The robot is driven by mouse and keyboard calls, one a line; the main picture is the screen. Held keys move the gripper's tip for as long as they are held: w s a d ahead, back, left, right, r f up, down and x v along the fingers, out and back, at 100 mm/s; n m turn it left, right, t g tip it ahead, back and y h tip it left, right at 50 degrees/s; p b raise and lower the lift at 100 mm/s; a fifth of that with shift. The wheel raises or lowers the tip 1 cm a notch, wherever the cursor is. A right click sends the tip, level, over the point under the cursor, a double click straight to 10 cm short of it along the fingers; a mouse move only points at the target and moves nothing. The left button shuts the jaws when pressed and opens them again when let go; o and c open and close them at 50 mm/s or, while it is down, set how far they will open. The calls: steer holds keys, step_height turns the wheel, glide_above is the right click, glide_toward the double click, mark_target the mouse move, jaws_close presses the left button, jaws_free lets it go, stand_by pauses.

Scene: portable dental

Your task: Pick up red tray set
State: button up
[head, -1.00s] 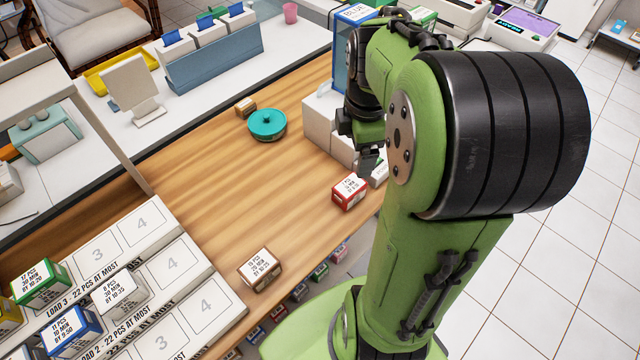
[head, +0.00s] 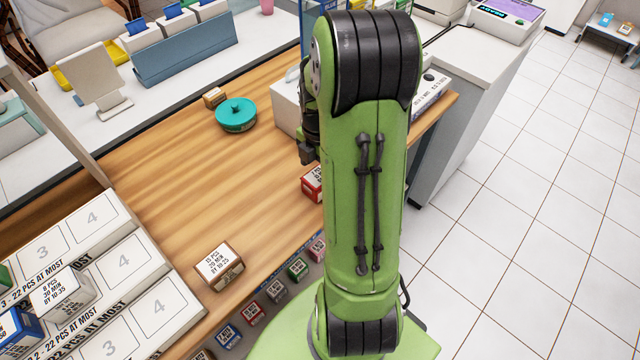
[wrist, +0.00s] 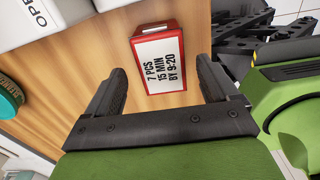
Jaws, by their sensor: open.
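The red tray set (head: 313,184) is a small red box with a white label, on the wooden counter. In the head view my arm hides most of it. In the wrist view the red tray set (wrist: 158,58) shows its label "7 PCS 15 MIN BY 9:20". My gripper (wrist: 163,80) is open and empty. In the wrist picture, its two dark fingers point toward the box, one on either side of the box's lower end. I cannot tell how high the fingers are above it. In the head view my gripper is mostly hidden behind my arm.
A brown box (head: 219,267) stands near the counter's front edge. A teal round container (head: 236,115) and a small brown box (head: 214,97) stand farther back. A white block (head: 287,108) is behind my arm. Numbered racks (head: 128,285) fill the lower left. The middle counter is clear.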

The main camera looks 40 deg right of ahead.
step_height(320, 180, down, 5)
steer(key=shift+s+r+b, duration=0.1)
steer(key=shift+b, duration=0.65)
steer(key=shift+r, duration=0.1)
steer(key=shift+c, duration=0.4)
steer(key=c, duration=1.1)
step_height(320, 180, up, 10)
steer(key=p, duration=0.3)
steer(key=shift+p, duration=0.3)
